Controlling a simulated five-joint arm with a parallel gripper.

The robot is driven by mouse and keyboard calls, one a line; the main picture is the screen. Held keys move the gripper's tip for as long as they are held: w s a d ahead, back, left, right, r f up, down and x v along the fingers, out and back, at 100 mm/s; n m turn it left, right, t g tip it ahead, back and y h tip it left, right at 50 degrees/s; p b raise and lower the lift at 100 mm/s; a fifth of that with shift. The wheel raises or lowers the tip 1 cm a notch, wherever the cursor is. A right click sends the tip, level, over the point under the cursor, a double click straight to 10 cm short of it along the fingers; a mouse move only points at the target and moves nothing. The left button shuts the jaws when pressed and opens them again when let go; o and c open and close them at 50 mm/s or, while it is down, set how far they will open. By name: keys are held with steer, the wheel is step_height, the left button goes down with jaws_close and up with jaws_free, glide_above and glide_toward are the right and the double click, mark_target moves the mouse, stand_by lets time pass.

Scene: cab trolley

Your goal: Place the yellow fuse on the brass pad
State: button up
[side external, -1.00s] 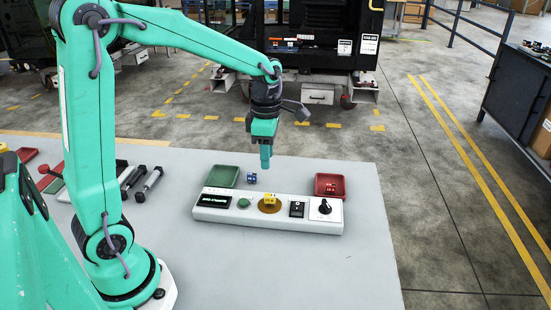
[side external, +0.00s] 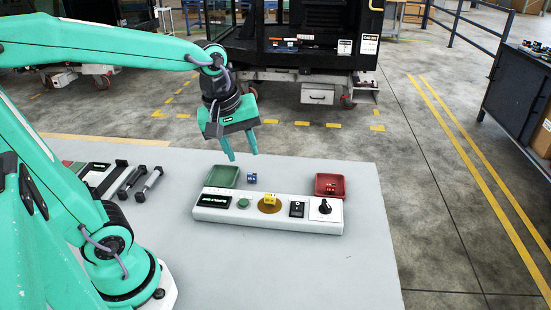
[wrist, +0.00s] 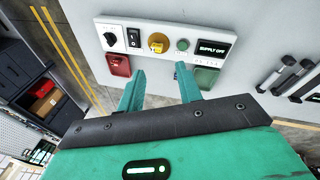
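The yellow fuse (side external: 270,199) stands on the round brass pad (side external: 261,208) in the middle of the white panel (side external: 215,213). In the wrist view the yellow fuse (wrist: 157,46) also sits within the brass pad (wrist: 150,39). My gripper (side external: 243,158) is raised above the back edge of the table, behind and to the left of the fuse. Its fingers are spread with nothing between them, and it is apart from the fuse. The wrist view also shows the fingers of my gripper (wrist: 160,72) parted and empty.
A blue fuse (side external: 252,178) stands on the table behind the panel. A green tray (side external: 221,176) is at back left; a red tray (side external: 319,188) holding a red fuse (side external: 332,188) is at back right. The panel has a green button (side external: 243,203), a switch (side external: 297,209) and a knob (side external: 324,206).

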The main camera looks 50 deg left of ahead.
steer(key=s+d+m+t, duration=0.1)
steer(key=s+m+t, duration=0.1)
steer(key=s+m, duration=0.5)
steer(key=shift+d+r+m+t, duration=0.3)
steer(key=shift+r+m, duration=0.05)
steer(key=shift+m, duration=2.35)
